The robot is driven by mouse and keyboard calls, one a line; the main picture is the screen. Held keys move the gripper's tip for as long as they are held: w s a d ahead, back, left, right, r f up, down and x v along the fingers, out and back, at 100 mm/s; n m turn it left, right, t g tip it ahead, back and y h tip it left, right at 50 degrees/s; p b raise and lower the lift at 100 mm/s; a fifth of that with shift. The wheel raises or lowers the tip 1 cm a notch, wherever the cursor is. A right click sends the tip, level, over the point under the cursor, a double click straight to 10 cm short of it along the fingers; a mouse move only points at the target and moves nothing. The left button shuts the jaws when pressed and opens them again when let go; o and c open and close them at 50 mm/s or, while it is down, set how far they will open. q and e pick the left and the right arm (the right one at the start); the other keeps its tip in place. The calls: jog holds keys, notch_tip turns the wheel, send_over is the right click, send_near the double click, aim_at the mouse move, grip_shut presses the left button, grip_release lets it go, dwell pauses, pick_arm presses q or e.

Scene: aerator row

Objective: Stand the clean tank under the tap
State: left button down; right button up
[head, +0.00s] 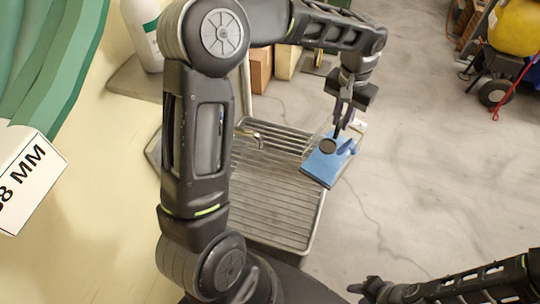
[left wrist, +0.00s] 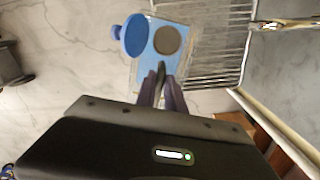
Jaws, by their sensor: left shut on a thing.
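A clear-walled tank with a blue face (head: 322,172) and a dark round disc shows at the right rim of a slatted metal drain rack (head: 275,215). In the left wrist view the tank (left wrist: 148,70) shows the disc and a round blue part at its side. My left gripper (head: 338,130) is shut on the tank at its upper edge; its fingers also show in the left wrist view (left wrist: 162,80). The tank's height over the rack is unclear. The tap (head: 250,134) is over the rack's back left. My right gripper (head: 362,288) is low at right; its jaws are unclear.
A white bottle (head: 142,32) stands at the upper left. Wooden blocks (head: 260,68) stand behind the rack. A yellow wheeled machine (head: 514,30) is at the far upper right. The grey floor right of the rack is clear. My left arm hides part of the rack.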

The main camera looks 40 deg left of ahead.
pick_arm(q)
jog(key=shift+s+a+f+m+b, duration=0.1)
jog(key=shift+a+f+m+b, duration=0.2)
jog(key=shift+f+b, duration=0.15)
jog(key=s+a+f+m+b, duration=0.5)
jog(key=a+f+m+b, duration=0.1)
jog(key=f, duration=0.1)
jog(key=s+a+f+m+b, duration=0.5)
jog(key=f+m+b, duration=0.1)
jog(key=f+m, duration=0.1)
jog(key=shift+a+f+m, duration=0.3)
jog(key=shift+a+f, duration=0.05)
jog(key=shift+f, duration=0.35)
jog(key=shift+f+b, duration=1.2)
jog(key=shift+b, duration=0.05)
jog(key=shift+p, duration=0.3)
